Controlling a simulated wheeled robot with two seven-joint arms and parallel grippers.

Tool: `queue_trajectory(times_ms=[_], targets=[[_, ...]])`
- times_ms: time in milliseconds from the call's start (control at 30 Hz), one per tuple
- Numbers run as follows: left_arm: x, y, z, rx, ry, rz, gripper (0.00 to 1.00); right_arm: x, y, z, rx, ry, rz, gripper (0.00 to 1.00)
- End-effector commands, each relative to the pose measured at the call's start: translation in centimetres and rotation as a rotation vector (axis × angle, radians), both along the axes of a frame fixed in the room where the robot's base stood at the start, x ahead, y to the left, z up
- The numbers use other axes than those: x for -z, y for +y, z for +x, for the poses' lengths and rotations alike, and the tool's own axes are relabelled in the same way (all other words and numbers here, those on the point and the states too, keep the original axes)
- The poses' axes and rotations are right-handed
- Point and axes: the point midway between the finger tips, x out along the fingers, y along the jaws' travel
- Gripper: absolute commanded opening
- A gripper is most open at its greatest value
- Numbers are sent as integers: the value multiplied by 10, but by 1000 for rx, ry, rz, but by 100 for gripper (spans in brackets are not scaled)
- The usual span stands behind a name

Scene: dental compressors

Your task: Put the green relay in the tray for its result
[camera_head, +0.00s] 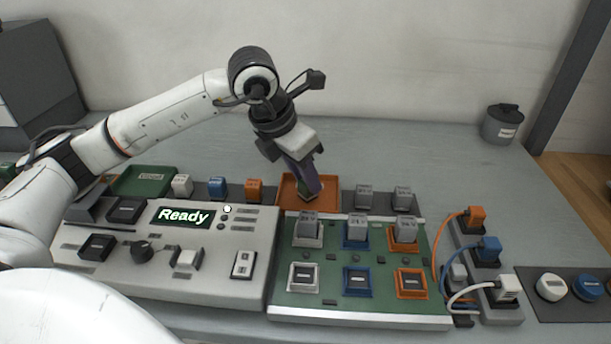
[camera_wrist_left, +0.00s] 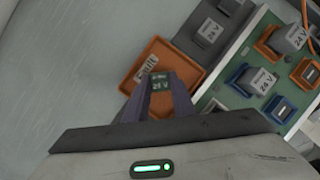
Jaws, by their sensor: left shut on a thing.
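My left gripper (camera_head: 308,190) points down over the orange tray (camera_head: 286,187), behind the green board. It is shut on the green relay (camera_wrist_left: 160,83), whose dark green top with pale lettering shows between the fingertips in the left wrist view. In the head view the fingers mostly hide the relay. I cannot tell whether the relay touches the tray floor. The orange tray also shows in the left wrist view (camera_wrist_left: 131,75), around and beyond the fingertips. A green tray (camera_head: 145,181) stands at the back left. My right gripper is not in view.
A tester panel with a "Ready" display (camera_head: 184,216) stands at the left. White, blue and orange blocks stand behind it. The green board (camera_head: 334,265) carries grey relays in sockets. Two grey relays (camera_head: 364,196) stand right of the orange tray. Cabled plugs (camera_head: 488,248) are at the right.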

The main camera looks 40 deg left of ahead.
Motion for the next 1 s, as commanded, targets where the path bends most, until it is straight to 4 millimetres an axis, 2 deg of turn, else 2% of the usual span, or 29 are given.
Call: queue_trajectory(times_ms=[300, 333, 433, 767, 867, 1000], targets=[[4, 0, 0, 0, -2, 0, 1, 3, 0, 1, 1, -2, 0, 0], [4, 0, 0, 0, -2, 0, 24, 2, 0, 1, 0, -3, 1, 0], [2, 0, 0, 0, -2, 0, 41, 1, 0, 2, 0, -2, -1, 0], [0, 0, 0, 0, -2, 0, 41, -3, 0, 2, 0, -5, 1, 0], [-7, 1, -1, 0, -5, 0, 41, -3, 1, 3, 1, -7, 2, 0], [-31, 4, -11, -2, -8, 2, 41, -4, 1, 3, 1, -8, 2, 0]])
